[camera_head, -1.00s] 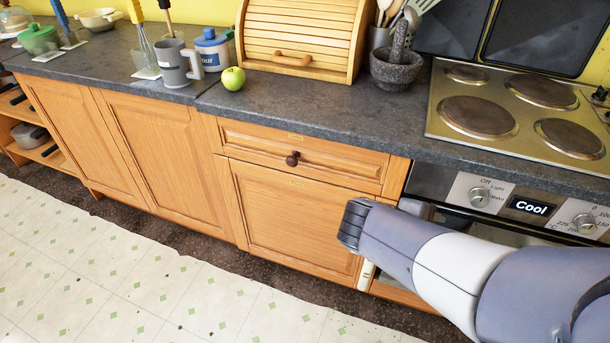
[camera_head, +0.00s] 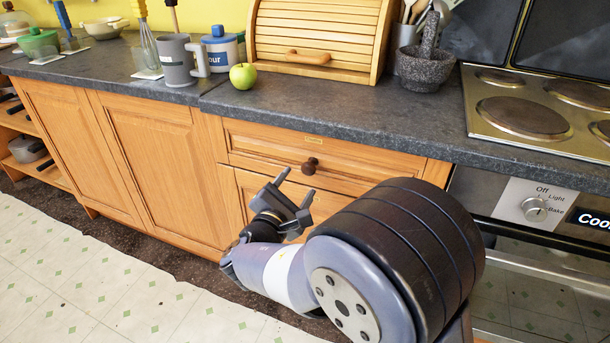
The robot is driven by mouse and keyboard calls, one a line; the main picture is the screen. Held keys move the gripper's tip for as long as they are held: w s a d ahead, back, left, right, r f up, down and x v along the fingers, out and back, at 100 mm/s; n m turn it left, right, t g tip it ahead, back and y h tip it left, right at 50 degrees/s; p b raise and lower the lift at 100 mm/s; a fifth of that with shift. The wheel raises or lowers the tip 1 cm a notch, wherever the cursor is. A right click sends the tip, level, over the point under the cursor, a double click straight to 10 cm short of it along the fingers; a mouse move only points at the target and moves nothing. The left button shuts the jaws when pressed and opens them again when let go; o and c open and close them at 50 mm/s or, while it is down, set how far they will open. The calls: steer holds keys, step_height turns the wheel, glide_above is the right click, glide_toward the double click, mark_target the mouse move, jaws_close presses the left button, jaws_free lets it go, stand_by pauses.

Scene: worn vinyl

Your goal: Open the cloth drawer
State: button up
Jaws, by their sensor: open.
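A wooden drawer (camera_head: 262,143) with a round dark knob (camera_head: 310,166) sits just under the countertop and is closed. A small label is on its upper edge, too small to read. A wooden cupboard door is below it, partly hidden by my arm. My gripper (camera_head: 296,188) is open and empty, in front of the cabinet just below and left of the knob. Its two fingers point up and right toward the knob, apart from it as far as I can tell.
The grey countertop (camera_head: 300,115) holds a green apple (camera_head: 243,76), a grey mug (camera_head: 178,62), a roll-top bread box (camera_head: 318,35) and a stone mortar (camera_head: 425,68). An oven with a hob (camera_head: 522,118) stands at the right. The floor (camera_head: 60,275) at lower left is clear.

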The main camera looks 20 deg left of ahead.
mark_target(307, 172)
steer(key=w, duration=0.6)
steer(key=shift+d+b, duration=0.25)
steer(key=shift+b, duration=0.05)
steer(key=shift+s, duration=0.1)
steer(key=shift+c, duration=0.3)
jaws_close()
